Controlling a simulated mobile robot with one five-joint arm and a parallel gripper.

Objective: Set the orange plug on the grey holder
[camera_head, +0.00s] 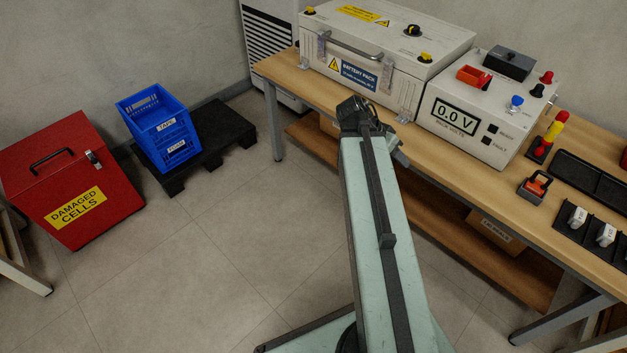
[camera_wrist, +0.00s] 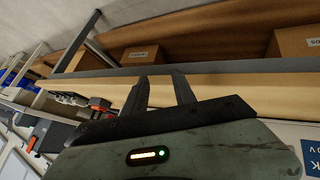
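An orange piece with a loop-like handle (camera_head: 540,184) sits in a dark grey base (camera_head: 529,195) on the workbench, right of the voltage meter box. I take these for the plug and holder, but cannot be sure. Another orange-red block (camera_head: 471,75) lies on top of the meter box. My gripper (camera_head: 366,115) is at the bench's front edge, before the battery pack, well left of the orange piece. In the wrist view, its two dark fingers (camera_wrist: 159,92) stand apart with nothing between them. A small orange-red shape (camera_wrist: 100,103) shows left of them there, too small to identify.
The battery pack (camera_head: 385,58) and meter box (camera_head: 480,118) fill the bench's back. A dark tray with white labelled pieces (camera_head: 606,234) is at the right. Cartons (camera_head: 489,232) sit on the lower shelf.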

